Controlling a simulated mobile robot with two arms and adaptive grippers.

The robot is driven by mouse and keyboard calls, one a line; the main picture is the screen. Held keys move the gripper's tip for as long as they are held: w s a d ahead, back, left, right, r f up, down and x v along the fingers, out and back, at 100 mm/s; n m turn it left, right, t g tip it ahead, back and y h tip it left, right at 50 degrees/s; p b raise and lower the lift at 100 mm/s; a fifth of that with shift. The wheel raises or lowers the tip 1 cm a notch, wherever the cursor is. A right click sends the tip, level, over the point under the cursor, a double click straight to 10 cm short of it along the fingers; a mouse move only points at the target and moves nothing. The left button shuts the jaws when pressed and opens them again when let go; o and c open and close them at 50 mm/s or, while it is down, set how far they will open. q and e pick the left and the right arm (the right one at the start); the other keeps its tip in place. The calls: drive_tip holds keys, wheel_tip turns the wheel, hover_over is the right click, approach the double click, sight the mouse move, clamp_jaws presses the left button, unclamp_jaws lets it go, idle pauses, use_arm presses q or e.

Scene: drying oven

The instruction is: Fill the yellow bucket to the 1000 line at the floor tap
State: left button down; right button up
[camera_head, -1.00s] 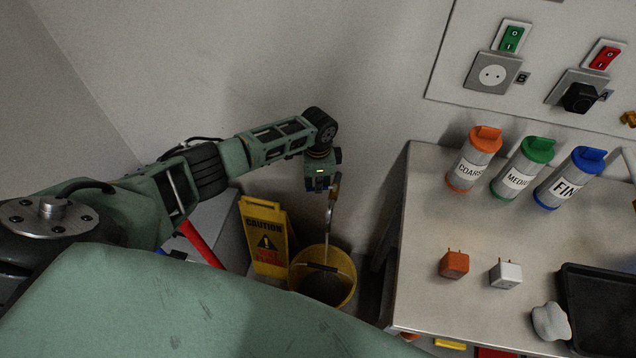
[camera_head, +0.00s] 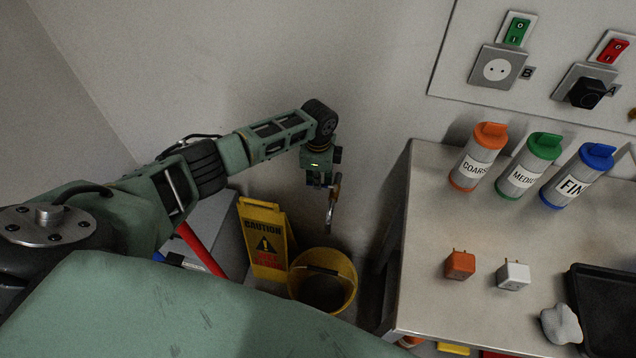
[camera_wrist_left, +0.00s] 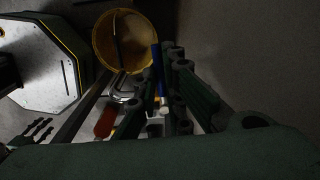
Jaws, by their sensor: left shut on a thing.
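The yellow bucket (camera_head: 349,283) stands upright on the floor under the tap. Its inside looks dark, and I cannot read the 1000 line or the water level. In the left wrist view the bucket (camera_wrist_left: 98,45) is at the top. The tap's curved spout (camera_head: 333,208) hangs above the bucket, apart from it. My left gripper (camera_head: 320,184) is beside the top of the spout. In the left wrist view my left gripper (camera_wrist_left: 172,108) is shut on a blue handle (camera_wrist_left: 158,72) with a pale end.
A yellow caution sign (camera_head: 265,238) stands left of the bucket, close to it. A work table (camera_head: 415,240) on the right carries labelled bottles, two plugs and a black tray. A red bar (camera_head: 203,250) lies left of the sign.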

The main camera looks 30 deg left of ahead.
use_arm(q)
drive_tip(key=c, duration=1.8)
unclamp_jaws()
drive_tip(key=shift+s+d, duration=0.15)
drive_tip(key=shift+s, duration=0.1)
drive_tip(key=shift+o, duration=0.2)
drive_tip(key=shift+w, duration=0.1)
